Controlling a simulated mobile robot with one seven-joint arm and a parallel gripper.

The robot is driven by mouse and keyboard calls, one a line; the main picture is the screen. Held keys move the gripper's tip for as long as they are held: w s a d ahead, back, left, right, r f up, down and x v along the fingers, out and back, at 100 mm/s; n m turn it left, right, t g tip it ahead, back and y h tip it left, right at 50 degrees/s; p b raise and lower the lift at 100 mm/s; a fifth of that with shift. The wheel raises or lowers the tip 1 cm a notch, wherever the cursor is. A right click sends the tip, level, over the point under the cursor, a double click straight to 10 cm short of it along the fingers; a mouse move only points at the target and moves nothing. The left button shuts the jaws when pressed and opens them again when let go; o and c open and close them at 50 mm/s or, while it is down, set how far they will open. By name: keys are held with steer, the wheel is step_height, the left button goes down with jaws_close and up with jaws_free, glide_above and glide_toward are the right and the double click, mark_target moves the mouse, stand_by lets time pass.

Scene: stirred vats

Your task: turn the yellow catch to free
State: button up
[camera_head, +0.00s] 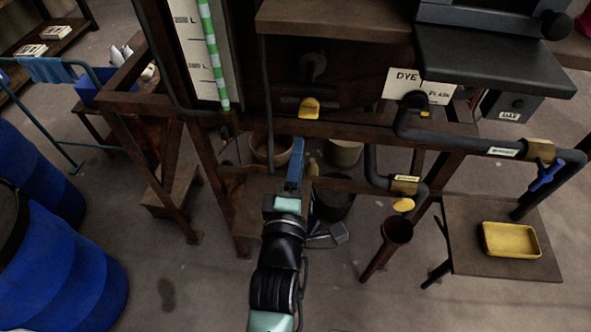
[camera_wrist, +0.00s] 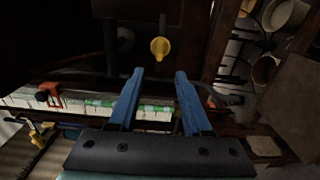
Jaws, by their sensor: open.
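A yellow catch (camera_head: 309,106) sits on the dark front of the rig, below a dark round knob (camera_head: 313,66) and beside a vertical pipe. The catch also shows in the wrist view (camera_wrist: 160,48), just beyond the fingertips and roughly in line with the gap between them. My gripper (camera_head: 296,150) has blue fingers and is below the catch in the head view. In the wrist view my gripper (camera_wrist: 159,73) is open and empty, with both fingers apart from the catch.
A green-and-white level gauge (camera_head: 213,55) stands left of the catch. A yellow tray (camera_head: 511,240) rests on a low stand. Blue barrels (camera_head: 62,275) stand at left. Bare floor lies in front.

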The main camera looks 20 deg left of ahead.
steer(key=shift+b+v, duration=0.35)
steer(key=shift+v, duration=1.1)
steer(key=shift+f, duration=0.1)
